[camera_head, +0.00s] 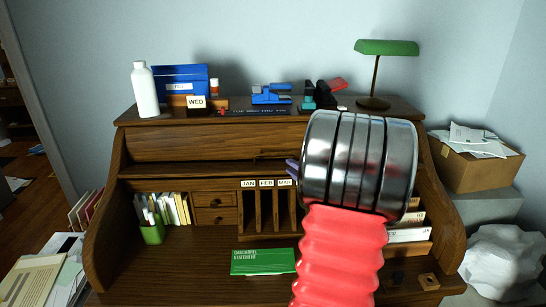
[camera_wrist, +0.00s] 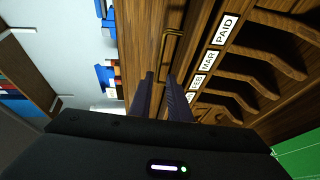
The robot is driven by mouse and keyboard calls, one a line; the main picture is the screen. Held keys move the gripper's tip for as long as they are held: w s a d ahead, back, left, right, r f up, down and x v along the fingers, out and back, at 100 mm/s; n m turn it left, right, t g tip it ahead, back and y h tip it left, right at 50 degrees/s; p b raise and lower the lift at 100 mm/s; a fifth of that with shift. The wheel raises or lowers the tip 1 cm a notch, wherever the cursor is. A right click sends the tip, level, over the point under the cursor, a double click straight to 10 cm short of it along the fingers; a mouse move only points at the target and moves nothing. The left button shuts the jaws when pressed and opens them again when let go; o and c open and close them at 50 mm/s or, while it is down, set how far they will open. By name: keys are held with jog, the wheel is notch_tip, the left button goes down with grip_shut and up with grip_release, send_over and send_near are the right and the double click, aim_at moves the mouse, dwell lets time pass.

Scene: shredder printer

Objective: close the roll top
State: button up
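The wooden roll top (camera_head: 200,144) of the desk is raised, its slatted panel showing as a band under the desk's top shelf. The compartments and desktop below it are exposed. A slim handle (camera_wrist: 171,46) shows on the wooden front in the wrist view. My gripper (camera_wrist: 160,76) has two dark purple fingers with a gap between them; nothing shows held. The fingers point toward the handle, which appears just beyond their tips; I cannot tell if they touch. In the head view my arm's metal wrist hides most of the gripper and the right part of the roll top.
On the top shelf stand a white bottle (camera_head: 145,90), a blue box (camera_head: 181,78), a stapler (camera_head: 271,93) and a green lamp (camera_head: 386,48). A green book (camera_head: 263,261) and a pencil cup (camera_head: 153,231) sit on the desktop. A cardboard box (camera_head: 474,166) stands right.

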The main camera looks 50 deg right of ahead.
aim_at(275, 155)
jog(key=shift+d, duration=0.1)
jog(key=x, duration=1.3)
jog(key=shift+w+d+f, duration=0.1)
jog(key=shift+w+f, duration=0.05)
jog(key=shift+w, duration=0.2)
jog(key=shift+c, duration=0.2)
grip_shut()
jog(key=shift+f, duration=0.1)
jog(key=shift+a, duration=0.25)
